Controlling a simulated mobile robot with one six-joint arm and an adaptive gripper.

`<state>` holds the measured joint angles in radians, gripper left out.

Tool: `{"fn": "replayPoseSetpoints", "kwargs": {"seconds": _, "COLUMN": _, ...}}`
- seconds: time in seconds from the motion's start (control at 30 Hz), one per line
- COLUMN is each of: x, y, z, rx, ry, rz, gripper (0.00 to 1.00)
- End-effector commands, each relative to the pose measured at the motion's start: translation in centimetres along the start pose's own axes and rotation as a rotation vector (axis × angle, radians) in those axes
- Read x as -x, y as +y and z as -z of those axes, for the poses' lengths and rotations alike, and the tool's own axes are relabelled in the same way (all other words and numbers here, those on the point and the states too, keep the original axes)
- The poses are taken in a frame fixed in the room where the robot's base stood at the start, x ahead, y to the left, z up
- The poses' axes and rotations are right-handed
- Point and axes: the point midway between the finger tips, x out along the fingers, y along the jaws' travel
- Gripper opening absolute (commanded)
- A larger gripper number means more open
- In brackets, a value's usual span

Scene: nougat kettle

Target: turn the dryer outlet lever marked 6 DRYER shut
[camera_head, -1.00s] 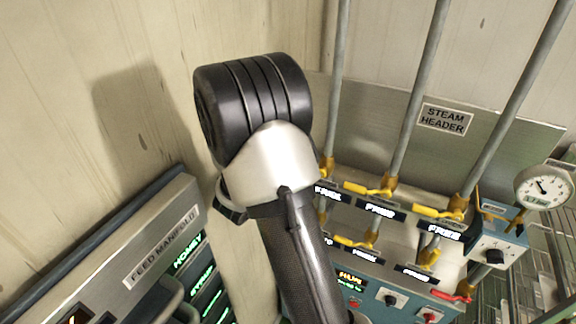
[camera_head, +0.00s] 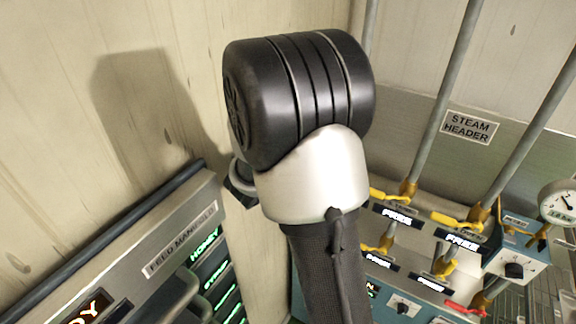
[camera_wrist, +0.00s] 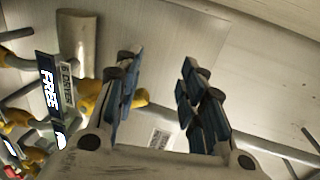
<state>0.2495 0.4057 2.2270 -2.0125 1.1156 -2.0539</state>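In the wrist view, a plate reading 6 DRYER (camera_wrist: 67,88) sits beside a lit FREE display (camera_wrist: 48,86). A yellow valve part (camera_wrist: 88,98) is just right of the plate, partly behind my left finger. More yellow (camera_wrist: 139,97) shows between my fingers, in line with a grey pipe (camera_wrist: 185,113). My gripper (camera_wrist: 160,78) is open, its two blue-padded fingers apart with nothing clearly held. Contact with the yellow part cannot be told. In the head view, a yellow lever (camera_head: 447,219) sits above a FREE display (camera_head: 462,241); its number is unreadable. My fingers are hidden there.
In the head view, another yellow lever (camera_head: 386,196) stands left, with lower valves and a red lever (camera_head: 464,309) below. A blue control box (camera_head: 515,259) and gauge (camera_head: 560,202) are at right. The feed manifold (camera_head: 180,240) is at left.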

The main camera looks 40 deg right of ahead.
Motion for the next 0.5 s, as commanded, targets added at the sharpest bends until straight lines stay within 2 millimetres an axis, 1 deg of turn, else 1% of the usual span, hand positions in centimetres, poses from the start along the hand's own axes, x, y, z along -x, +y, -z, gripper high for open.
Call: {"fn": "replayPoseSetpoints", "kwargs": {"seconds": 0.5, "x": 3.7, "y": 0.2, "z": 0.5, "rx": 0.0, "ry": -0.002, "rz": 0.0, "gripper": 0.37}}
